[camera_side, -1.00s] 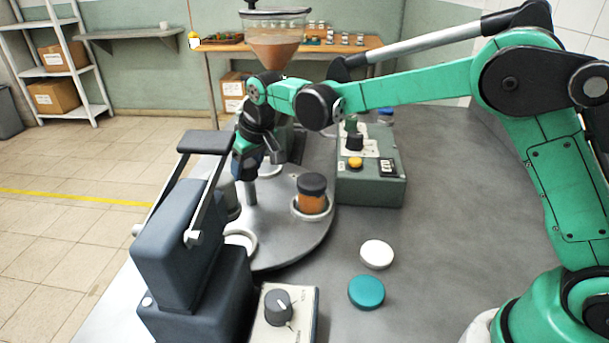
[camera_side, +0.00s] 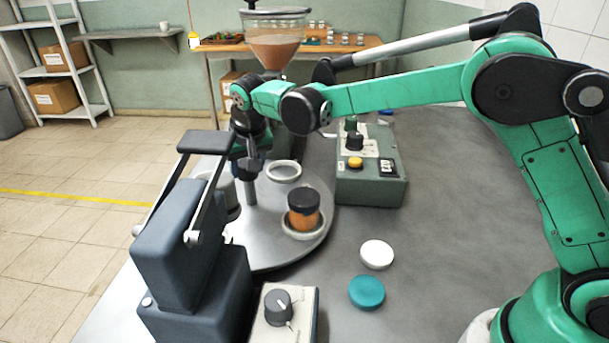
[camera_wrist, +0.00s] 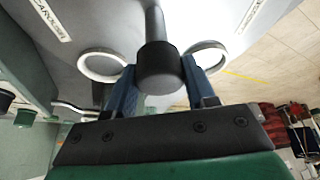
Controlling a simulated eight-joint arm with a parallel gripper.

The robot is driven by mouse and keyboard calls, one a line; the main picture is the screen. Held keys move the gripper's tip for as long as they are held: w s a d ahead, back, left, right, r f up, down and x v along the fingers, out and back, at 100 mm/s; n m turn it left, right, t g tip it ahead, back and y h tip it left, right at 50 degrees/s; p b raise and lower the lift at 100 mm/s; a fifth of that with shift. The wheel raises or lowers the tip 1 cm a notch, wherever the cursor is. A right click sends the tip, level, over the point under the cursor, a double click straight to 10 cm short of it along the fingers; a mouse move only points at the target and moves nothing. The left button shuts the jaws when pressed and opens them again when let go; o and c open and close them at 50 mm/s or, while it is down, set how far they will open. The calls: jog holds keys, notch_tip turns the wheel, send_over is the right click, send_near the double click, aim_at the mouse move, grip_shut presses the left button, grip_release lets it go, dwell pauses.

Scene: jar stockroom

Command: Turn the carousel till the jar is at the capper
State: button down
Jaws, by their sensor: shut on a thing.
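The jar (camera_side: 304,212), orange inside with a dark lid, stands upright in a pale ring at the right front of the round grey carousel (camera_side: 285,256). The dark blue-grey press with a lever, apparently the capper (camera_side: 185,235), stands at the carousel's front left; the jar is apart from it, to its right. My gripper (camera_side: 250,158) is over the carousel's middle, shut on the dark knob (camera_wrist: 160,68) of the upright post (camera_side: 251,188). In the wrist view, its fingers (camera_wrist: 162,88) flank the knob. The jar is not clearly seen there.
An empty ring (camera_side: 284,171) sits on the carousel's far side. A green-grey control box (camera_side: 370,175) stands close to its right. A white disc (camera_side: 377,254) and a teal disc (camera_side: 366,292) lie on the table. A hopper (camera_side: 274,40) rises behind. A dial box (camera_side: 285,310) is in front.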

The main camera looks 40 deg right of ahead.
jog(key=shift+m, duration=0.7)
jog(key=shift+c, duration=1.4)
grip_release()
